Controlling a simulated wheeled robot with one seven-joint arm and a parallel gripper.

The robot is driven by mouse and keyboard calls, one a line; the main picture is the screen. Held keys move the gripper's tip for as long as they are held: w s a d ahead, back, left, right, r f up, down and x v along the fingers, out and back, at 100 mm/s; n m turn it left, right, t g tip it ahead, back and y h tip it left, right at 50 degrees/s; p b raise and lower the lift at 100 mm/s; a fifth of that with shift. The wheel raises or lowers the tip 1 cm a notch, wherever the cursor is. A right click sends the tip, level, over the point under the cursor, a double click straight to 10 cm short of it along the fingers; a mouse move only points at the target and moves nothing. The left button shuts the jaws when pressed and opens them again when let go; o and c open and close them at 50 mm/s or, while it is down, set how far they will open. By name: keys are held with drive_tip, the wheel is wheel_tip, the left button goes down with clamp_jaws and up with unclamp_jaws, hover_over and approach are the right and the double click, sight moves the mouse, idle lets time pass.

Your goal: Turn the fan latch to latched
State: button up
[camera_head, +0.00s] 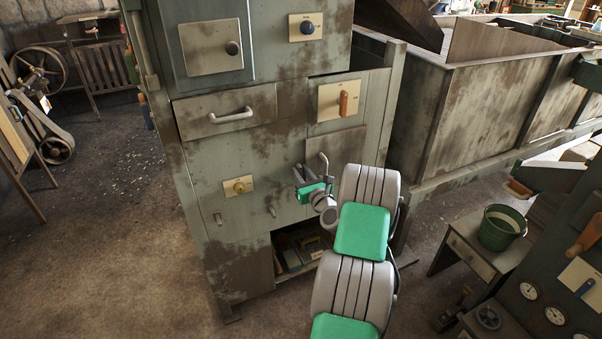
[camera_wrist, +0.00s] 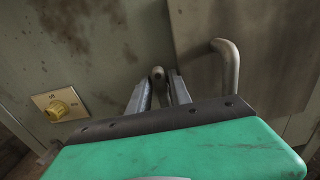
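A grey-green cabinet (camera_head: 262,145) fills the middle of the head view. My gripper (camera_head: 303,173) is at its front, right of a yellow knob on a cream plate (camera_head: 239,186). In the wrist view my gripper's fingers (camera_wrist: 160,88) stand apart, with a small grey rounded peg (camera_wrist: 157,73) showing between their tips. I cannot tell whether they touch it. No readable label shows which part is the fan latch; the peg may be it. A bent grey handle (camera_wrist: 228,60) is just right of the fingers. The yellow knob (camera_wrist: 60,109) is at lower left.
An orange-handled switch (camera_head: 343,103) and a drawer pull (camera_head: 231,117) are above my gripper. Small pegs (camera_head: 271,211) stick out below. An open shelf (camera_head: 299,248) is underneath. A bucket (camera_head: 500,228) stands on a bench at right. The floor at left is mostly clear.

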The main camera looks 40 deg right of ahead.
clamp_jaws()
drive_tip(key=shift+n, duration=0.3)
drive_tip(key=shift+w+a+f+n+b, duration=0.1)
drive_tip(key=shift+a+f+n+b, duration=0.25)
drive_tip(key=shift+n+b, duration=2.3)
drive_tip(key=shift+w+a+f+n+b, duration=0.1)
drive_tip(key=shift+a+f+n+b, duration=0.2)
drive_tip(key=shift+n+b, duration=2.3)
drive_tip(key=shift+w+a+f+n+b, duration=0.1)
drive_tip(key=shift+a+f+n+b, duration=0.25)
drive_tip(key=shift+n+b, duration=2.25)
drive_tip(key=shift+d+n+p, duration=0.1)
drive_tip(key=shift+n+p, duration=0.7)
drive_tip(key=shift+n, duration=0.25)
